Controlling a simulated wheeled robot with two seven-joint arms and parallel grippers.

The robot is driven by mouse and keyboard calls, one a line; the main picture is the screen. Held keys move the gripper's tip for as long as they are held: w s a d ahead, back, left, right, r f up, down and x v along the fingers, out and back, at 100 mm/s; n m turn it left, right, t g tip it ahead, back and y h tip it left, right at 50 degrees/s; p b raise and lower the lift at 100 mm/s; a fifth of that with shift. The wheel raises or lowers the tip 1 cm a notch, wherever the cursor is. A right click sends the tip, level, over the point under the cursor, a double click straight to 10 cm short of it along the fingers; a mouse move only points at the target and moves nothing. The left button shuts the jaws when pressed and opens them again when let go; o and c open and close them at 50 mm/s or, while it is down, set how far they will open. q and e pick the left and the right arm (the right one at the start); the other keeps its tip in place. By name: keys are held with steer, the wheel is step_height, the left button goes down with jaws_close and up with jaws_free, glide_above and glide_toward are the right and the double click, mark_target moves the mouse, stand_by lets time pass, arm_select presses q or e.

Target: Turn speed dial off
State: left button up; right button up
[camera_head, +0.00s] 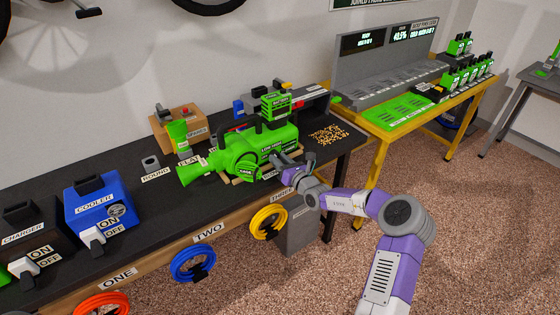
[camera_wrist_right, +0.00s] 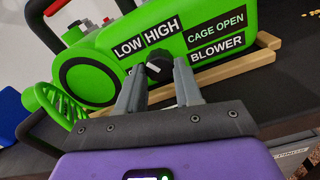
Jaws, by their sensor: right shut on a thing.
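The green blower (camera_head: 250,150) lies on the dark bench top, its green nozzle facing left. In the right wrist view, the blower (camera_wrist_right: 200,25) carries LOW, HIGH, CAGE OPEN and BLOWER labels. The dark speed dial (camera_wrist_right: 158,68) sits on its side just below the LOW and HIGH labels. My right gripper (camera_head: 276,158) reaches the near side of the blower. In the wrist view, the right gripper (camera_wrist_right: 158,72) has its two fingers on either side of the dial, shut on it. The fingers hide part of the dial, and its exact setting cannot be read. My left gripper is not in view.
A blue cooler box (camera_head: 90,205) and a dark charger box (camera_head: 25,235) stand on the bench at left. A wooden box (camera_head: 178,125) stands behind the nozzle. Coiled hoses, including a yellow one (camera_head: 268,221), hang along the front edge. A yellow-framed table (camera_head: 375,130) stands right.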

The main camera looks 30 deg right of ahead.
steer(key=shift+n, duration=0.3)
steer(key=shift+a+r+n+p, duration=0.1)
steer(key=shift+n+p, duration=0.65)
steer(key=shift+n, duration=0.45)
steer(key=n, duration=0.2)
steer(key=shift+n, duration=0.3)
steer(key=n+b, duration=0.1)
steer(key=n, duration=0.1)
steer(key=shift+f+n, duration=0.2)
steer(key=shift+n, duration=0.2)
steer(key=shift+r+n+b, duration=0.1)
steer(key=shift+n+b, duration=1.3)
steer(key=shift+n, duration=0.4)
steer(key=o, duration=1)
steer(key=shift+o, duration=0.2)
